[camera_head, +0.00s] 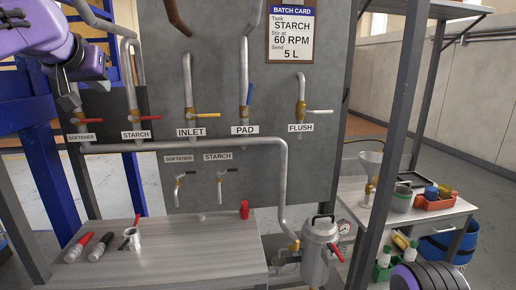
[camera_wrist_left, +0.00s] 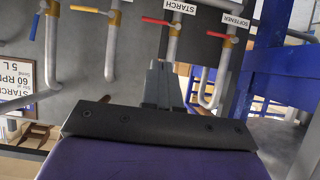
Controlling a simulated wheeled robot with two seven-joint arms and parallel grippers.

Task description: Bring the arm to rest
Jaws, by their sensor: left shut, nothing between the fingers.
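My left arm comes in from the upper left in the camera_head view, purple and grey. My left gripper (camera_head: 70,98) points down in front of the softener end of the valve panel (camera_head: 230,100). It is shut and empty. In the wrist view the shut gripper (camera_wrist_left: 160,85) shows dark in the middle, with the panel's pipes behind it, seen upside down. The softener valve's red handle (camera_head: 90,121) shows close beside the gripper in the camera_head view. I cannot tell whether they touch. My right gripper is not in view.
Starch (camera_head: 148,117), inlet (camera_head: 208,115), pad (camera_head: 249,92) and flush (camera_head: 320,111) handles stick out along the panel. A metal canister (camera_head: 316,255) and a side cart (camera_head: 425,215) stand right. A blue frame (camera_head: 45,140) stands left.

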